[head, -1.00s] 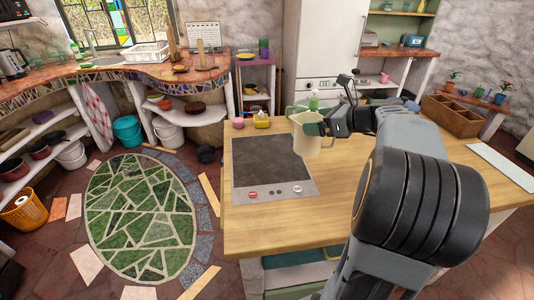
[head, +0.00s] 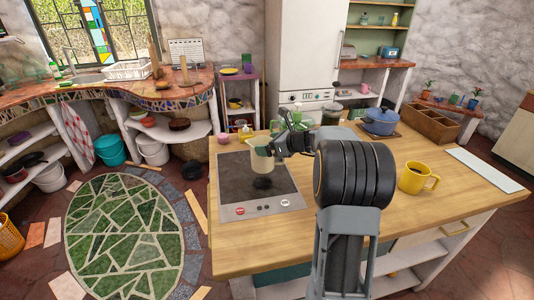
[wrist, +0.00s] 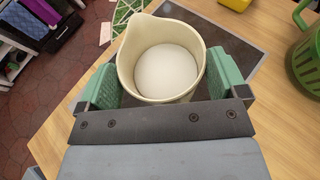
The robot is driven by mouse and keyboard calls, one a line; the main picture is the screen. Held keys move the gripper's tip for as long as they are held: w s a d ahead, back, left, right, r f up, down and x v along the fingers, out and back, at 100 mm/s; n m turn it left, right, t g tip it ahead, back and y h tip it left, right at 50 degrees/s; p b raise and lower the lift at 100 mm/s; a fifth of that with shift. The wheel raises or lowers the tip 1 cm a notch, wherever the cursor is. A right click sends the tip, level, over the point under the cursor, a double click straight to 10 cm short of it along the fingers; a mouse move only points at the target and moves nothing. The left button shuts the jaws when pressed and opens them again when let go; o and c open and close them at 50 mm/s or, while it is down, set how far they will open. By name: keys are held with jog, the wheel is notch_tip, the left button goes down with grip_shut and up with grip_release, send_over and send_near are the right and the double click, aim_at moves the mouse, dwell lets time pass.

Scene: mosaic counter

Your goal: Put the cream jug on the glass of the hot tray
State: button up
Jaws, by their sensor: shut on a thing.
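The cream jug (head: 263,160) is in my gripper (head: 266,150) in the head view, over the dark glass of the hot tray (head: 235,178). In the wrist view the jug (wrist: 160,60) is upright, and I look down into its pale inside. The green pads of my gripper (wrist: 160,85) are shut on its two sides. Part of the hot tray's dark glass (wrist: 255,45) shows behind the jug. The frames do not clearly show whether the jug's base touches the glass.
The tray's front strip has a red and a white knob. A yellow mug (head: 416,178), a blue pot (head: 381,122) and a wooden box (head: 430,124) stand to the right. A green slotted container (wrist: 306,60) shows in the wrist view. The wooden counter in front is clear.

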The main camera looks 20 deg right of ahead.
jog(key=f, duration=0.3)
jog(key=shift+w+a, duration=0.15)
jog(key=shift+w, duration=0.25)
jog(key=shift+f, duration=0.4)
jog(key=shift+f, duration=0.1)
jog(key=shift+f+b, duration=0.1)
jog(key=shift+b, duration=0.2)
jog(key=o, duration=1.4)
jog(key=shift+c, duration=0.2)
